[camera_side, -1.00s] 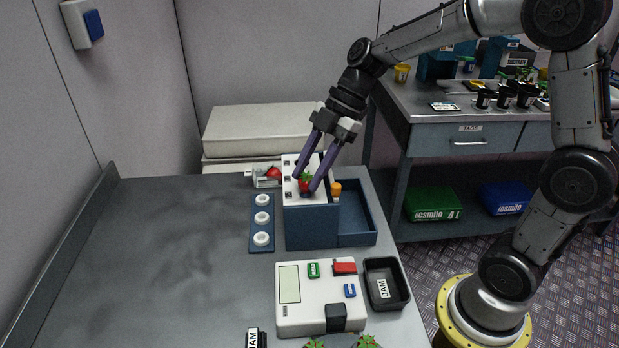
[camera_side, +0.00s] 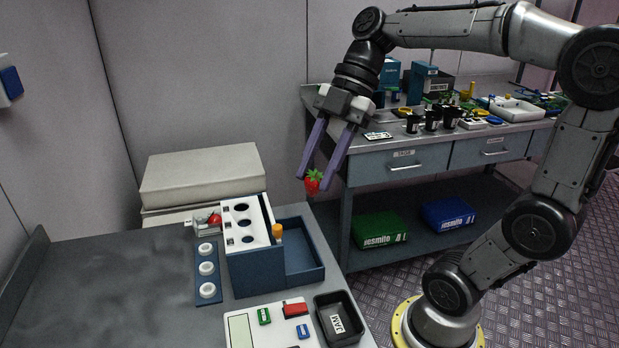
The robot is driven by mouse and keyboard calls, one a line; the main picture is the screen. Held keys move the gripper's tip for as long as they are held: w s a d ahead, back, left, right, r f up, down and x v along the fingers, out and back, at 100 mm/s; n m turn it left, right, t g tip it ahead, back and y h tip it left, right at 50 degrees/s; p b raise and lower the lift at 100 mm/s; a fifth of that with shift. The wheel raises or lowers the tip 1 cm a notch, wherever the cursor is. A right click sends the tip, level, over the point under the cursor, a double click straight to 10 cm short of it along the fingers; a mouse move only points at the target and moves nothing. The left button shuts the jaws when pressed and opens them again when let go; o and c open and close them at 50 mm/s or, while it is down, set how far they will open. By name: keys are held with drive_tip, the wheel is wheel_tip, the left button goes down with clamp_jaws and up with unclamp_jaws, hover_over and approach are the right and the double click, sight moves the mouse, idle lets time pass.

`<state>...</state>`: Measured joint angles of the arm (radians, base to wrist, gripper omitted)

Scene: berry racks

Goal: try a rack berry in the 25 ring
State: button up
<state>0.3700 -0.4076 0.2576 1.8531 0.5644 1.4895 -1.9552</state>
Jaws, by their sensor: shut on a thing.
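My gripper (camera_side: 313,184) is shut on a red strawberry (camera_side: 313,187) with green leaves, held between its fingertips in the air. It hangs above and to the right of the white ring plate (camera_side: 257,226), apart from it. The plate sits on a blue box (camera_side: 257,272) and shows dark round holes of different sizes, empty as far as I can see. The hole labels are too small to read, so I cannot tell which is the 25 ring. A second red berry (camera_side: 214,219) rests in a small pale holder (camera_side: 203,227) left of the plate.
A blue strip with white rings (camera_side: 207,270) lies left of the box; an open blue tray (camera_side: 303,262) adjoins its right side. A white device (camera_side: 262,327) and a black JAM bin (camera_side: 338,320) are in front. The table's left is clear.

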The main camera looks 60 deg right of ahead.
drive_tip(key=w+d, duration=0.3)
drive_tip(key=w, duration=0.7)
drive_tip(key=w+d, duration=0.2)
drive_tip(key=w, duration=0.8)
drive_tip(key=w+f, duration=0.4)
drive_tip(key=f, duration=0.1)
drive_tip(key=w+f, duration=0.4)
drive_tip(key=f, duration=0.2)
drive_tip(key=w+f, duration=0.4)
drive_tip(key=f, duration=0.2)
drive_tip(key=shift+w+a, duration=0.1)
drive_tip(key=shift+w, duration=0.3)
drive_tip(key=shift+f, duration=2.1)
